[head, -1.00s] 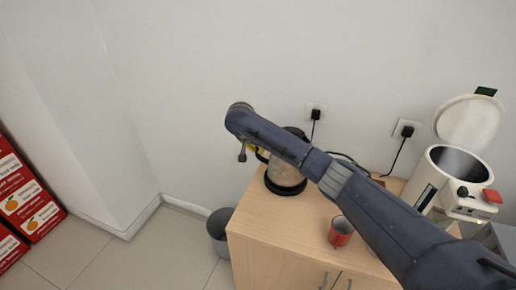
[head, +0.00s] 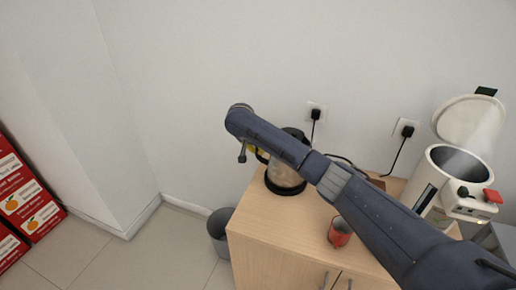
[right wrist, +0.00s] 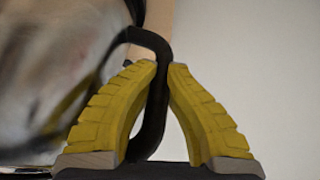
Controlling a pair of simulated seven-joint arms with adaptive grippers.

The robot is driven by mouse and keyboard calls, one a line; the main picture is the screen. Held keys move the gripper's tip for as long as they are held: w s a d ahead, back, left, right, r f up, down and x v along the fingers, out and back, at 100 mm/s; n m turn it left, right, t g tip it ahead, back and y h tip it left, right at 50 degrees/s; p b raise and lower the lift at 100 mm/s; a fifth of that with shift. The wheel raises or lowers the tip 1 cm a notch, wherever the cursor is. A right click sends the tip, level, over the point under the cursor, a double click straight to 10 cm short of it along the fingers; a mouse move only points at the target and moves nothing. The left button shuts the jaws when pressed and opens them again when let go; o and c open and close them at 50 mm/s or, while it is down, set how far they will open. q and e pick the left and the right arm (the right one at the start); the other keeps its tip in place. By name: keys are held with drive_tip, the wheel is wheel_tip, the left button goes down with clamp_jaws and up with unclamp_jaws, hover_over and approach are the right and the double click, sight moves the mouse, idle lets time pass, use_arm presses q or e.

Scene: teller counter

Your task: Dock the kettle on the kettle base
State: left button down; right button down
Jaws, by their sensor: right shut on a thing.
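The kettle (head: 284,174) has a pale body and a dark lid and stands at the back left of the wooden cabinet, partly hidden behind my right arm. A black ring, which looks like the kettle base (head: 287,190), shows right under it; I cannot tell whether the kettle is fully seated. My right gripper (head: 254,151) is at the kettle's left side, mostly hidden by my arm. In the right wrist view its yellow fingers (right wrist: 161,70) are shut on the black kettle handle (right wrist: 153,120), with the blurred kettle body (right wrist: 50,65) to the left. My left gripper is out of view.
A red mug (head: 340,231) stands on the cabinet top (head: 255,215), below my arm. A white open-lidded urn (head: 447,175) is at the right. Plugs and cords (head: 403,132) are on the wall behind. A grey bin (head: 219,232) stands left of the cabinet.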

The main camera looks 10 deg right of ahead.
drive_tip(key=shift+f, duration=0.45)
idle(0.3)
drive_tip(key=c, duration=1.8)
unclamp_jaws()
drive_tip(key=shift+f, duration=0.2)
drive_tip(key=shift+v, duration=5.55)
drive_tip(key=shift+r, duration=0.1)
